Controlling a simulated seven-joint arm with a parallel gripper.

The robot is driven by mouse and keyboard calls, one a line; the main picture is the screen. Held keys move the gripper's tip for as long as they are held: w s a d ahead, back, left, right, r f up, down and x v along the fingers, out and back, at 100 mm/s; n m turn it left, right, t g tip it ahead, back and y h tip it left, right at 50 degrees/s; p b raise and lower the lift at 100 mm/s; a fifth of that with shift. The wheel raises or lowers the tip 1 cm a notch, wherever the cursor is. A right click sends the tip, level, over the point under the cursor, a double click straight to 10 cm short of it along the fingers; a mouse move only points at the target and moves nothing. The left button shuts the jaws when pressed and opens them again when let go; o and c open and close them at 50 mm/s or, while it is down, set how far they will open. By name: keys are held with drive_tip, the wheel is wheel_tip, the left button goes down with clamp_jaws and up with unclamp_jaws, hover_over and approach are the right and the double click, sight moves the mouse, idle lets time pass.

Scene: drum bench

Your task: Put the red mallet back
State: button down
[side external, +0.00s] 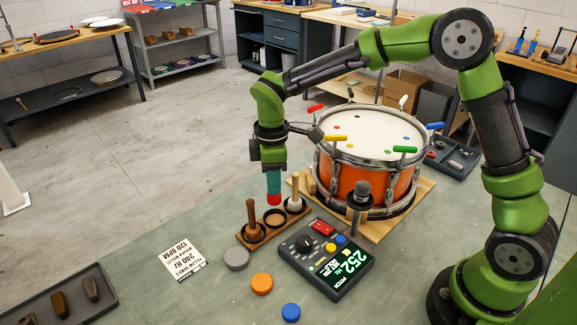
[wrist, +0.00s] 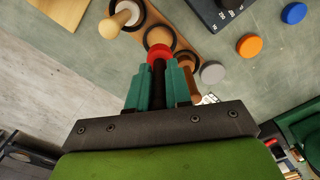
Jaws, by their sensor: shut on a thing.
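My gripper (side external: 273,182) is shut on the red mallet (side external: 274,199), holding it upright with its red head down. The wrist view shows the red head (wrist: 158,52) and brown handle between the teal fingers (wrist: 158,80). The mallet is above the wooden rack (side external: 244,238), close over the empty middle socket (side external: 275,217); a small gap shows below the head in the side view. In the wrist view, the head partly covers the near edge of that socket (wrist: 159,36). A brown mallet (side external: 252,213) and a white-headed mallet (side external: 295,203) stand in the rack's outer sockets.
The orange drum (side external: 340,187) stands on a wooden board right behind the rack. The control box (side external: 325,265) is in front. Grey (side external: 237,259), orange (side external: 262,284) and blue (side external: 291,312) discs and a printed card (side external: 184,258) lie on the bench. A dark tray (side external: 75,300) is at left.

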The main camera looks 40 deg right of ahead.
sight(274, 200)
drive_tip(key=shift+f, duration=3.05)
drive_tip(key=shift+f, duration=0.1)
drive_tip(key=c, duration=1.1)
unclamp_jaws()
drive_tip(key=shift+o, duration=0.2)
